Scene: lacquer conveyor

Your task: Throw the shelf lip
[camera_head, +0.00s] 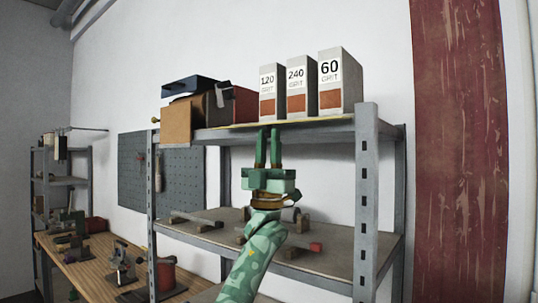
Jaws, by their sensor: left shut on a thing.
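The grey shelf lip (322,132) is the front edge of the top shelf, running across the middle of the head view. My left gripper (268,131) points upward from below, its two green fingertips at this lip. It is shut on the lip, with a narrow gap showing between the fingers lower down. The fingers cover a short part of the lip, and what lies right between the tips is hard to see. My right gripper is not in view.
Grit boxes marked 120 (268,80), 240 (296,77) and 60 (331,72) stand above the lip. A brown box (176,121) sits left of them. Clamp-like tools (196,222) lie on the lower shelf. A grey upright (366,190) stands to the right.

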